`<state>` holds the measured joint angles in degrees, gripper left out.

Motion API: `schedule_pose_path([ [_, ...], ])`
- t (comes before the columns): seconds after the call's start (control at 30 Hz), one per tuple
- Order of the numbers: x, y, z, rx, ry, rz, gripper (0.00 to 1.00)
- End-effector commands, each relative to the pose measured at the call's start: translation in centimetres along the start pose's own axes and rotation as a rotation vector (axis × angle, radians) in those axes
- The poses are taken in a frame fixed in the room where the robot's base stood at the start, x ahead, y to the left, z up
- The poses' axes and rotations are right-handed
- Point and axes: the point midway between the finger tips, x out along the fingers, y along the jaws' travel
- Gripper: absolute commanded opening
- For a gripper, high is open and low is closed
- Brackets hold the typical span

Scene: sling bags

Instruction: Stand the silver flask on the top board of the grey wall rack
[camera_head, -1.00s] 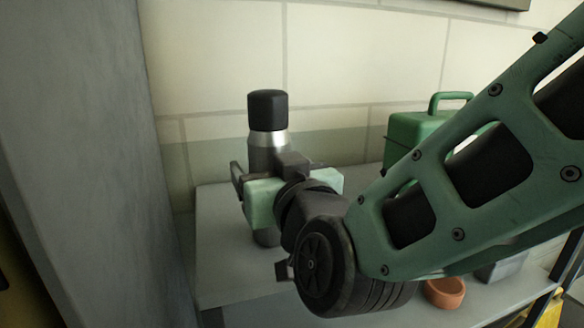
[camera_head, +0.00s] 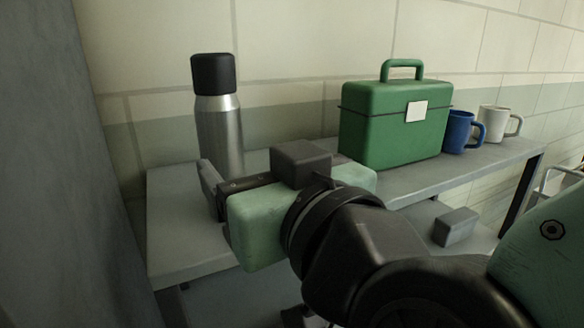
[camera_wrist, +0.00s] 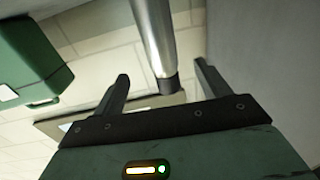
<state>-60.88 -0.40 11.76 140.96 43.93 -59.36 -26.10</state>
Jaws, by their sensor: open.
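The silver flask (camera_head: 221,128), with a black cap, stands upright at the left end of the rack's grey top board (camera_head: 180,250). My gripper (camera_head: 262,180) is open, in front of the flask and low beside it, and a finger hides part of the flask's lower end. In the wrist view the flask (camera_wrist: 157,35) shows between the two spread fingers of my gripper (camera_wrist: 162,78), with gaps on both sides. It appears clear of both fingers, though its exact distance from the fingertips is hard to tell.
A green lunch box (camera_head: 395,125) stands right of the flask on the same board, with a blue mug (camera_head: 458,132) and a white mug (camera_head: 494,124) beyond it. A grey block (camera_head: 456,227) sits on a lower board. A grey wall surface (camera_head: 40,170) is close on the left.

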Motion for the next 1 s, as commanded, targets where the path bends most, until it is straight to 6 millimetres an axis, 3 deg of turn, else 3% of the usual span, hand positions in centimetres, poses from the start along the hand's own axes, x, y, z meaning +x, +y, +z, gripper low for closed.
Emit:
schedule_pose_path([
  [0.13,-0.2,0.0,0.3,0.001,-0.018,-0.01,0.75],
  [0.23,0.1,0.1,1.9,0.006,-0.093,-0.046,0.75],
  [0.47,-1.4,1.3,9.2,0.019,-0.478,-0.176,0.75],
  [0.67,-6.0,4.2,15.3,0.016,-0.867,-0.208,0.75],
  [0.8,-11.2,7.5,18.7,0.011,-1.173,-0.171,0.75],
  [1.0,-16.9,11.1,20.2,0.002,-1.463,-0.094,0.75],
])
